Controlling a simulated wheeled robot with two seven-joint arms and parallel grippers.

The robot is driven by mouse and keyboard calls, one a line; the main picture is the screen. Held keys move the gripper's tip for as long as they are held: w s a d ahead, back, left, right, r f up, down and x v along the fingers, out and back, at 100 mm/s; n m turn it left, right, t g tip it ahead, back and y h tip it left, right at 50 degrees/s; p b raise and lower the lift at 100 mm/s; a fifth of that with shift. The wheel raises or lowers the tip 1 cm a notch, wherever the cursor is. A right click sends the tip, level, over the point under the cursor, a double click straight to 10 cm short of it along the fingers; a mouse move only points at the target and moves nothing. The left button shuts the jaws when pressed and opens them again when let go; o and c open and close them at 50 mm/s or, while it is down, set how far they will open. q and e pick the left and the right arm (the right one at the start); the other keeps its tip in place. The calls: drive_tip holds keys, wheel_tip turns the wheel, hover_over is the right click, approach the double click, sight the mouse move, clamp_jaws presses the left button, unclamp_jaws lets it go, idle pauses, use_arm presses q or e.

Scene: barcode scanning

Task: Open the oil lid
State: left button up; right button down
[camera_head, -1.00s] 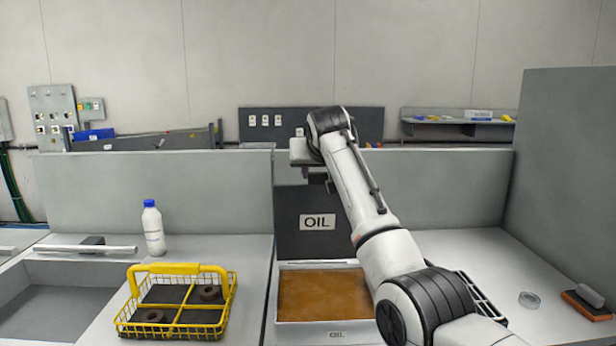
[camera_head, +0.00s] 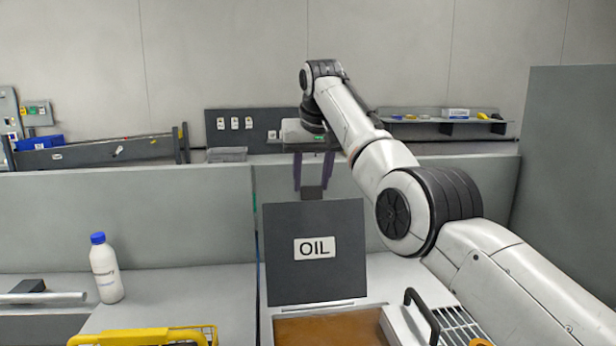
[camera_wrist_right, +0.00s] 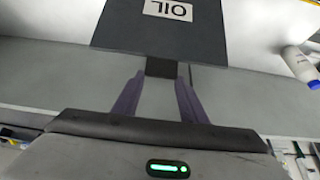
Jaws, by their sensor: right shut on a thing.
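The dark grey oil lid (camera_head: 315,275) with a white "OIL" label stands roughly upright at the back of the oil box (camera_head: 330,326), which shows brown oil inside. A small dark handle (camera_head: 312,192) sticks up from the lid's top edge. My right gripper (camera_head: 313,183) reaches down from above, its two purplish fingers on either side of this handle and shut on it. In the right wrist view the fingers flank the handle (camera_wrist_right: 160,68), with the lid (camera_wrist_right: 160,35) beyond. My left gripper is not in view.
A white bottle with a blue cap (camera_head: 105,268) stands at the left. A yellow basket (camera_head: 150,337) is cut off at the bottom. A slatted metal rack with a black handle (camera_head: 422,316) is right of the oil box. A low grey partition (camera_head: 130,215) runs behind.

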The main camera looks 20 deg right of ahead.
drive_tip(key=shift+w+d+r, duration=0.1)
drive_tip(key=shift+w+d, duration=0.1)
drive_tip(key=c, duration=1.5)
unclamp_jaws()
drive_tip(key=o, duration=0.4)
drive_tip(key=shift+w+f, duration=0.45)
drive_tip(key=b+v, duration=0.1)
drive_tip(key=v, duration=0.9)
drive_tip(key=shift+s+r, duration=0.25)
drive_tip(key=shift+s, duration=0.05)
